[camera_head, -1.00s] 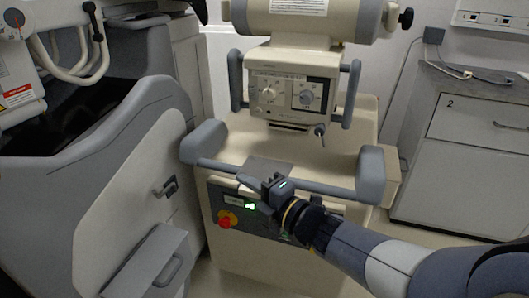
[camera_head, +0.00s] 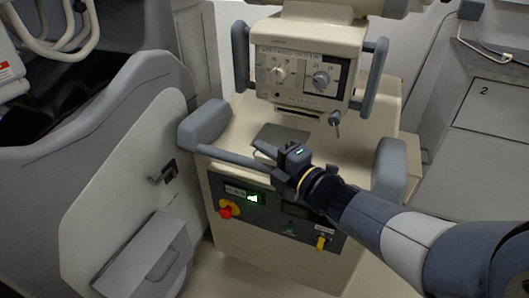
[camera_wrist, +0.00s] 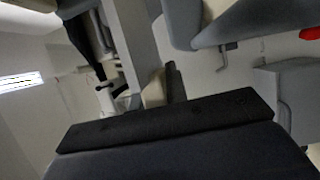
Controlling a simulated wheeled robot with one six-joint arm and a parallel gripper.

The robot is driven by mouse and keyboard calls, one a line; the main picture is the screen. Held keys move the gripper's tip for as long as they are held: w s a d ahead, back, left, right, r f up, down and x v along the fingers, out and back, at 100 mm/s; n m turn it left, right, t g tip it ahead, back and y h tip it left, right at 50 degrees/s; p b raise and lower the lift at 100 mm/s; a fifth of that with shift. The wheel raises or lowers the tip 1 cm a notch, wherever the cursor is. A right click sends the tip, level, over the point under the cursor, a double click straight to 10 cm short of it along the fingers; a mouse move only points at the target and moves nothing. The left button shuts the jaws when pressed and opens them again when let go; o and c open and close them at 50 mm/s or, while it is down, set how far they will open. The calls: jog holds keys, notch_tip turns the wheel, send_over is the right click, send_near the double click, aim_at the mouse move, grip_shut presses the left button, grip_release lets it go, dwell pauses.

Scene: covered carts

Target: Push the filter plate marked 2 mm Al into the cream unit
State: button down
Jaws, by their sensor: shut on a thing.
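The cream unit (camera_head: 310,40) stands on the cream cart and has a front panel with knobs and a key. A flat grey plate (camera_head: 282,134) lies level just below and in front of the panel; its marking cannot be read. My gripper (camera_head: 272,152) is at the plate's near edge, above the cart's front bar, and is shut on the plate. The fingertips are partly hidden. In the wrist view a large dark slab (camera_wrist: 180,155) fills the bottom; I cannot tell whether it is the plate or my gripper.
A grey bar (camera_head: 235,160) with padded ends runs across the cart's front, under my gripper. A red knob (camera_head: 227,210) and a yellow key (camera_head: 321,243) are on the front below. A grey-white machine (camera_head: 120,180) stands close on the left, a cabinet (camera_head: 485,140) on the right.

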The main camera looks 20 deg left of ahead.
aim_at(276, 135)
jog(key=shift+w, duration=0.25)
jog(key=shift+w+d, duration=0.15)
jog(key=shift+w, duration=1.2)
jog(key=shift+w+d, duration=0.1)
jog(key=shift+w, duration=1.25)
jog(key=shift+b, duration=0.35)
jog(key=shift+w+d+p, duration=0.2)
jog(key=shift+w+p, duration=0.3)
jog(key=shift+w, duration=2.35)
jog(key=shift+s, duration=0.1)
jog(key=shift+s+a+b, duration=0.2)
jog(key=shift+s+b, duration=0.85)
jog(key=shift+s, duration=1.45)
